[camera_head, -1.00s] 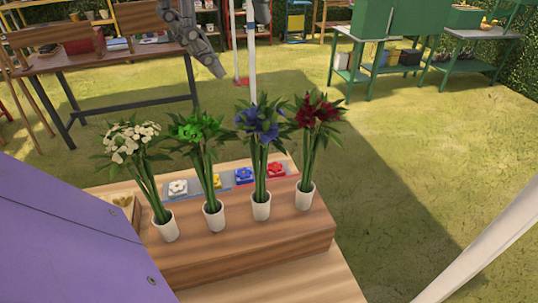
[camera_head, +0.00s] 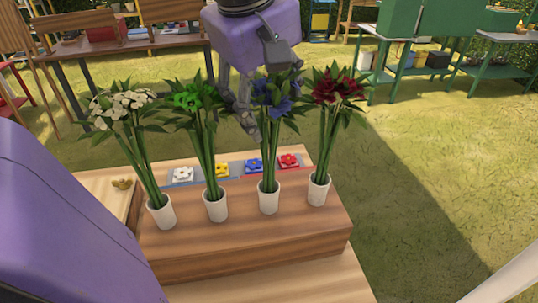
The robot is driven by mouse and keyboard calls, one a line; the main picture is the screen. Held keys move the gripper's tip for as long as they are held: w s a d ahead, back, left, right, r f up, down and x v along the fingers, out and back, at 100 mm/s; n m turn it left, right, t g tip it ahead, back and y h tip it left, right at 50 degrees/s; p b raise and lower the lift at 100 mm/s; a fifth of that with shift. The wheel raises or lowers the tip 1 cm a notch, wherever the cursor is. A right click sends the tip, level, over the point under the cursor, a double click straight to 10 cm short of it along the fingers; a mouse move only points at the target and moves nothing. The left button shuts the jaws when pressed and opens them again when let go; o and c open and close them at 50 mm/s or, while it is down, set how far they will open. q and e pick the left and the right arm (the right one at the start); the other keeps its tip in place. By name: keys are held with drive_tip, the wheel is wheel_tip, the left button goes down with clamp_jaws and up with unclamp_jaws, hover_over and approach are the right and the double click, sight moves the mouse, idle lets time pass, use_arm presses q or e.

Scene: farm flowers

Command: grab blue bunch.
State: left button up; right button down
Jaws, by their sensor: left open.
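The blue bunch (camera_head: 277,93) stands upright in a white cup (camera_head: 268,198) on a wooden step, third from the left in a row. My left gripper (camera_head: 256,112) is open and comes down at the blue bunch, just behind and to the left of its flowers. Some fingers are hidden by leaves and petals, so I cannot tell whether they touch the stems. My right gripper is not in view.
A white bunch (camera_head: 117,106) and a green bunch (camera_head: 196,97) stand to the left, and a red bunch (camera_head: 337,88) close to the right. Coloured flower tiles (camera_head: 254,164) lie behind the cups. Grass is open to the right.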

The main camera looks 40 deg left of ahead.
use_arm(q)
drive_tip(key=shift+w+f, duration=0.1)
drive_tip(key=shift+f, duration=0.05)
drive_tip(key=shift+c, duration=0.5)
drive_tip(key=shift+c, duration=1.4)
drive_tip(key=c, duration=1.2)
